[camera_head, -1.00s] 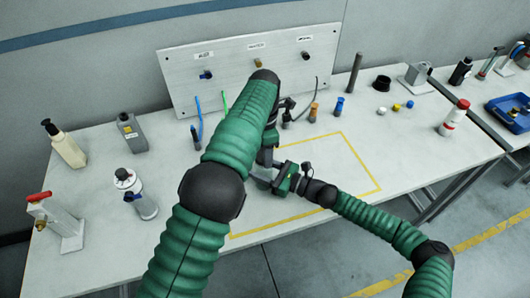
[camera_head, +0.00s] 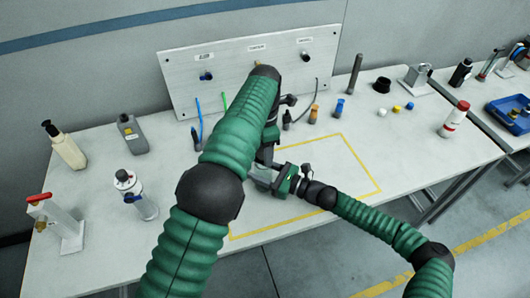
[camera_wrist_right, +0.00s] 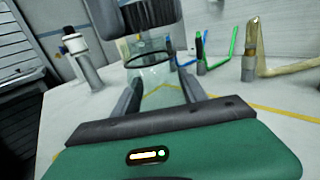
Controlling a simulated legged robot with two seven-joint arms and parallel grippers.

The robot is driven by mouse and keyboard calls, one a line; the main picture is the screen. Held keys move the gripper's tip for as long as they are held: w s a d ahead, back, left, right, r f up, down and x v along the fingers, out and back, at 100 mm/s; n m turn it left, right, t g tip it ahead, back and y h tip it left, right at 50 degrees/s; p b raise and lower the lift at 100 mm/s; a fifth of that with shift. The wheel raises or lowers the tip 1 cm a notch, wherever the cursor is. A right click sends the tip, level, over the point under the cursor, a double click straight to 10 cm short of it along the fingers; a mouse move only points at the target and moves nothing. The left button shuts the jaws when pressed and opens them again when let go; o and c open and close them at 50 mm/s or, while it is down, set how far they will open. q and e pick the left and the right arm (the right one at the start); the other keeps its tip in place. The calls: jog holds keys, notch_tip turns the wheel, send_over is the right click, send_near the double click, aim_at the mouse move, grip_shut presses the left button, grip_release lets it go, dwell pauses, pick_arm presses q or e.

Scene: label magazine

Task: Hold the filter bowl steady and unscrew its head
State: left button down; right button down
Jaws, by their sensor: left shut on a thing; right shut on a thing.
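The filter's clear bowl (camera_wrist_right: 152,76) stands between the two fingers of my right gripper (camera_wrist_right: 160,98) in the right wrist view, with a dark ring around its upper part. My right gripper is shut on the bowl; it also shows in the head view (camera_head: 272,181). A dark, blocky piece (camera_wrist_right: 140,16) sits above the bowl, cut off by the top edge; I cannot tell whether it is the filter head or part of my left gripper. My left gripper (camera_head: 266,154) points down above the right one, shut on the filter head. My left arm hides most of the filter in the head view.
A yellow outline (camera_head: 352,160) marks the table (camera_head: 105,215) around the grippers. A panel with valves (camera_head: 180,75) stands behind. Small tools, small balls (camera_head: 382,113) and a red-white bottle (camera_head: 454,119) are at the right.

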pick_arm(q)
jog(key=shift+r, duration=0.35)
pick_arm(e)
jog(key=shift+d, duration=0.1)
pick_arm(q)
jog(key=shift+r, duration=2)
pick_arm(e)
jog(key=c, duration=0.5)
grip_release()
